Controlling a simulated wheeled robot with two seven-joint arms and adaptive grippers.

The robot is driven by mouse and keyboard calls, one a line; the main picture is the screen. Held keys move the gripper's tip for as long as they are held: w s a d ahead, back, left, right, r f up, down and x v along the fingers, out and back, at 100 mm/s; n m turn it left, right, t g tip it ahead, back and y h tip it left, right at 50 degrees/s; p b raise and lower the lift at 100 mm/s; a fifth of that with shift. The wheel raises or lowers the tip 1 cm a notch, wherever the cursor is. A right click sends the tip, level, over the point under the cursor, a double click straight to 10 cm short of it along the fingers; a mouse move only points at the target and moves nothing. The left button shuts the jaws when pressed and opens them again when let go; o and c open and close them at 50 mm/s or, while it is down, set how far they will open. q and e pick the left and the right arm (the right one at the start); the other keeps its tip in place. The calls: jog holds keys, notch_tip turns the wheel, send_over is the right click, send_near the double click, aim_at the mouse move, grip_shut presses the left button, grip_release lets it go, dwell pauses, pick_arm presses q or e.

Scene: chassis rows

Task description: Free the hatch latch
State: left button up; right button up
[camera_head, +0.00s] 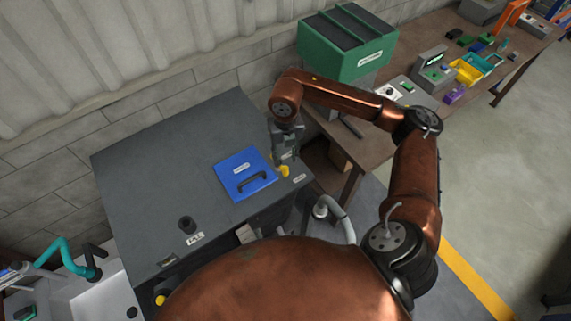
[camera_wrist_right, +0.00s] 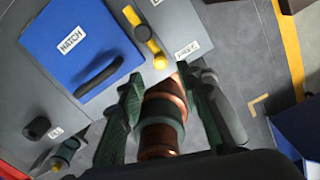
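The blue hatch (camera_head: 243,175) lies flat on the grey cabinet top, with a black handle across it. It also shows in the wrist view (camera_wrist_right: 66,41), where its label reads HATCH. The yellow latch (camera_wrist_right: 150,42) is a short bar on a dark pivot beside the hatch's edge; in the head view its yellow end (camera_head: 284,171) shows. My right gripper (camera_head: 282,160) points down just above the latch. My left gripper is not in view.
A small label (camera_wrist_right: 188,49) sits beside the latch. A black knob (camera_head: 187,225) stands on the grey cabinet (camera_head: 140,180). A green bin (camera_head: 345,50) is behind my right arm. A brown bench (camera_head: 500,60) with trays and small parts stands at the right.

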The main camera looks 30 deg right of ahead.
jog(key=shift+r, duration=1.95)
